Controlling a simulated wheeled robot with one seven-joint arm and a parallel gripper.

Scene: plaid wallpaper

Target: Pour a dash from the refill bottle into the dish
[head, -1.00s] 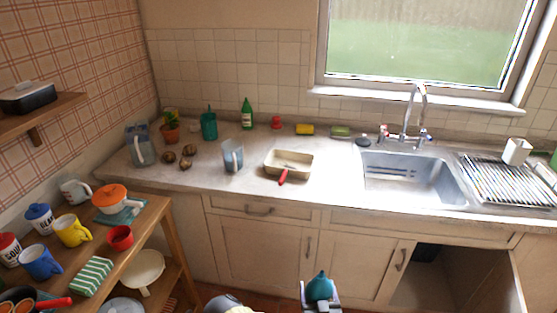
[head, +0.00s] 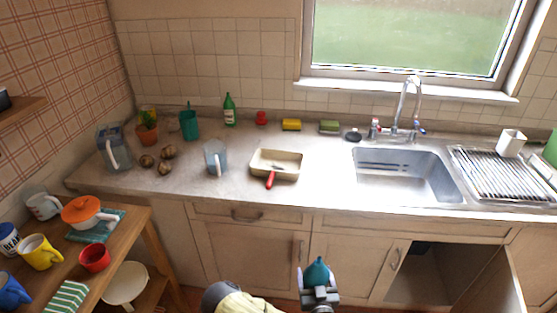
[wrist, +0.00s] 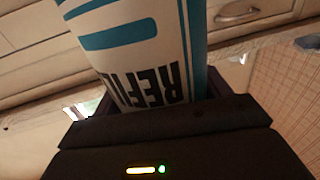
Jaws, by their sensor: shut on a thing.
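My gripper (head: 320,293) is at the bottom of the head view, low in front of the cabinets. It is shut on the refill bottle, whose teal top (head: 317,271) points up. In the wrist view the white bottle (wrist: 150,45) shows teal stripes and part of a "REFILL" label, upside down in the picture. A cream rectangular dish (head: 289,176) stands on the counter, apart from the bottle and beyond it. A utensil with a red handle (head: 270,180) rests in it, the handle over the front rim.
A grey-blue jug (head: 216,158) stands left of the dish, and a green bottle (head: 229,109) behind. The sink (head: 405,170) is to the right. The counter between dish and sink is clear. An open cabinet door (head: 480,280) juts out at lower right. A mug-laden wooden table (head: 120,245) stands left.

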